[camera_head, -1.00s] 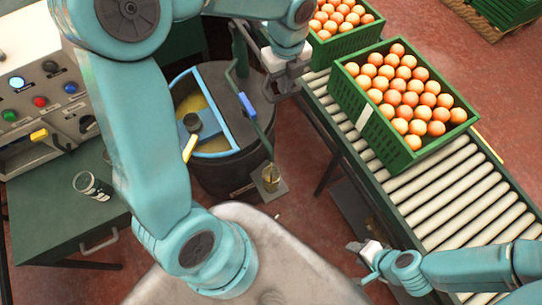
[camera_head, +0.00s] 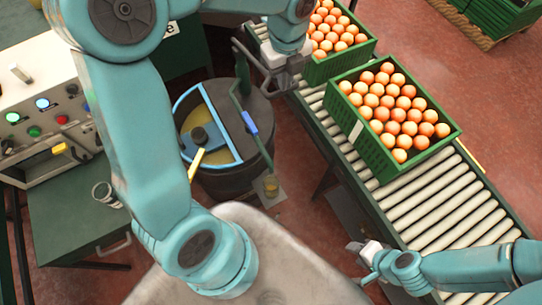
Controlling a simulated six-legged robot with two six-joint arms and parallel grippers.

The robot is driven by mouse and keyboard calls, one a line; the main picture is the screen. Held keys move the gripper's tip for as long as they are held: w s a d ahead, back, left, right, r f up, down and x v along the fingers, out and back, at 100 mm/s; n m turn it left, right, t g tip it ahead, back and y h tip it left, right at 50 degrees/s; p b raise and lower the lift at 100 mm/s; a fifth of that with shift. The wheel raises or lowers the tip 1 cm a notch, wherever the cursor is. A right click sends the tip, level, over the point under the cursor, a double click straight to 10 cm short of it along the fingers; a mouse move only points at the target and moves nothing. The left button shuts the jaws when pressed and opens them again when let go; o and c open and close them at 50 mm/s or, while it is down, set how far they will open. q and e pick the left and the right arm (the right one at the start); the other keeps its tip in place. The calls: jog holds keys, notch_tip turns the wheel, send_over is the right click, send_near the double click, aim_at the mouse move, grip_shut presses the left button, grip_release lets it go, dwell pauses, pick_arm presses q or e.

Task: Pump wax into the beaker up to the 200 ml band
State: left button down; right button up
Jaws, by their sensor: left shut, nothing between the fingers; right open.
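A dark round tank (camera_head: 232,176), partly open on yellow wax (camera_head: 196,119), stands left of the conveyor. Its green pump lever has a blue grip (camera_head: 249,122). Below, a small beaker (camera_head: 271,187) with amber-yellow contents stands on a small plate beside the tank; its level and 200 ml band are too small to read. My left gripper (camera_head: 285,80) is shut and empty, above and right of the blue grip in the picture, apart from it. My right gripper (camera_head: 362,262) is open and empty, low beside the conveyor.
An empty-looking glass (camera_head: 104,193) stands on the green table (camera_head: 75,225) at left, beside a control box (camera_head: 40,85) with lit buttons.

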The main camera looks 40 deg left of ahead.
pick_arm(q)
notch_tip(320, 180, down, 16)
jog(key=r+b, duration=0.1)
jog(key=b, duration=1)
notch_tip(320, 180, up, 16)
jog(key=p, duration=1.4)
jog(key=shift+f, duration=0.45)
jog(key=shift+w, duration=0.1)
jog(key=shift+f+b, duration=0.1)
jog(key=shift+b, duration=0.2)
